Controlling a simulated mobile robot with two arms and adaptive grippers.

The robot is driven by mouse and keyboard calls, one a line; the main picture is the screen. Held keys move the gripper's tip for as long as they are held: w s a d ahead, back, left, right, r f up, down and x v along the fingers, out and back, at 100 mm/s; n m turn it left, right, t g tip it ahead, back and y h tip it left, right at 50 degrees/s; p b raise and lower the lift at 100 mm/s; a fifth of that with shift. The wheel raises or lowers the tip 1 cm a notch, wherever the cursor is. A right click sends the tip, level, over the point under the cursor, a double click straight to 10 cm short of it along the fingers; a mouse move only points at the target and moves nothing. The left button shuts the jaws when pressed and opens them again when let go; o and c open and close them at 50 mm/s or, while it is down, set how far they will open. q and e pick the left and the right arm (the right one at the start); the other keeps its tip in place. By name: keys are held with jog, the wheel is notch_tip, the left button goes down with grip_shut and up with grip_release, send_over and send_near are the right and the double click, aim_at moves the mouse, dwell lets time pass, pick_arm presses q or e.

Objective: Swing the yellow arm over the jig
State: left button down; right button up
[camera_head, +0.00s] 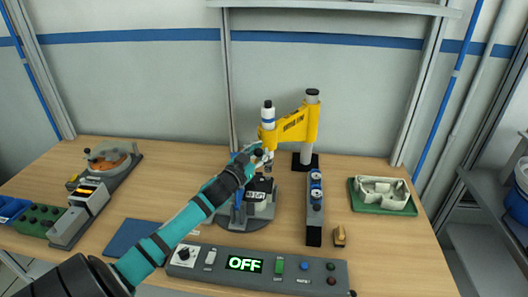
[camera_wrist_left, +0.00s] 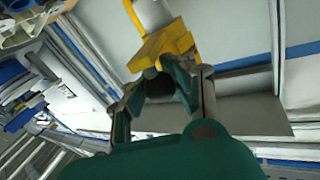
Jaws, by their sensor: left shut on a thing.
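My left gripper (camera_head: 260,153) is at that free end, shut on a dark round knob. The wrist view shows the gripper's fingers (camera_wrist_left: 160,85) on either side of the knob, just below the yellow arm (camera_wrist_left: 165,45). The jig (camera_head: 260,203), grey on a round dark base, is below the free end, partly hidden by my left arm. Exact alignment is unclear. My right gripper is not in view.
A control panel (camera_head: 255,267) reading OFF lies in front. A box with round dials (camera_head: 314,215) stands right of the jig, near a small brass-coloured block (camera_head: 339,236). A green tray (camera_head: 402,207) holding a pale part is farther right. A turntable fixture (camera_head: 108,160) is left.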

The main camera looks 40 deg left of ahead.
pick_arm(q)
jog(key=shift+a+f, duration=0.15)
jog(key=shift+f, duration=0.25)
jog(key=c, duration=1.6)
grip_release()
jog(key=shift+s, duration=0.1)
jog(key=o, duration=0.6)
jog(key=shift+s+a+r, duration=0.25)
jog(key=shift+s+a, duration=0.05)
jog(key=shift+s, duration=0.1)
jog(key=shift+w+d, duration=0.1)
jog(key=shift+w, duration=0.05)
jog(key=s, duration=0.4)
jog(key=s+d, duration=0.1)
jog(key=s, duration=0.3)
jog(key=s+d, duration=0.1)
jog(key=s, duration=0.3)
